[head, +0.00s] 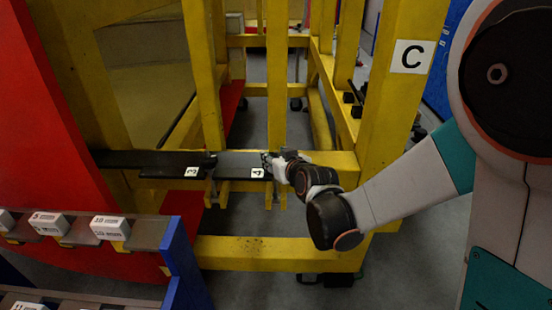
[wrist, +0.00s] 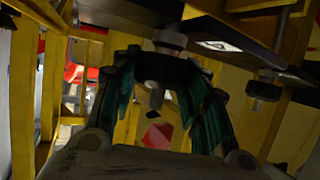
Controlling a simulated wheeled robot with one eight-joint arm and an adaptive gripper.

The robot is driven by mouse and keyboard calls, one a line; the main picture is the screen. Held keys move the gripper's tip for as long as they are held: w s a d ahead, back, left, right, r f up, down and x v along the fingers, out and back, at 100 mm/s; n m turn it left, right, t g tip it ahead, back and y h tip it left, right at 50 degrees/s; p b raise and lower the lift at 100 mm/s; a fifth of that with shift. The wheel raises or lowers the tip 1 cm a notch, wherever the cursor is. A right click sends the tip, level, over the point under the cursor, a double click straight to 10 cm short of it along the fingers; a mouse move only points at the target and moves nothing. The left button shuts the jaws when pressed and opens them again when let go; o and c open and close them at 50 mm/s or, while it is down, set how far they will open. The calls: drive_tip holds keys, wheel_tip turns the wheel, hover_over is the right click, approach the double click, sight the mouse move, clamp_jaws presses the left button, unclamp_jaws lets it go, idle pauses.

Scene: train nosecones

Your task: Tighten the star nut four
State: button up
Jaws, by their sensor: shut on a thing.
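A dark star nut (wrist: 158,67) sits on a pale threaded bolt under a black bar in the wrist view, with the bolt's end showing below it. My gripper (wrist: 160,74) has its green-padded fingers on both sides of this nut and is shut on it. In the head view my gripper (head: 274,160) is at the right end of the black bar (head: 232,162), beside the white label 4 (head: 257,172). The nut itself is too small and covered to make out in the head view.
Label 3 (head: 192,171) marks the bar further left. Another bolt with a dark nut (wrist: 263,90) hangs at the right in the wrist view. Yellow frame posts (head: 277,80) stand close around my gripper. A blue-sided rack (head: 178,255) with small white boxes is at lower left.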

drive_tip(key=o, duration=1.1)
drive_tip(key=v, duration=1.2)
drive_tip(key=shift+s+d, duration=0.1)
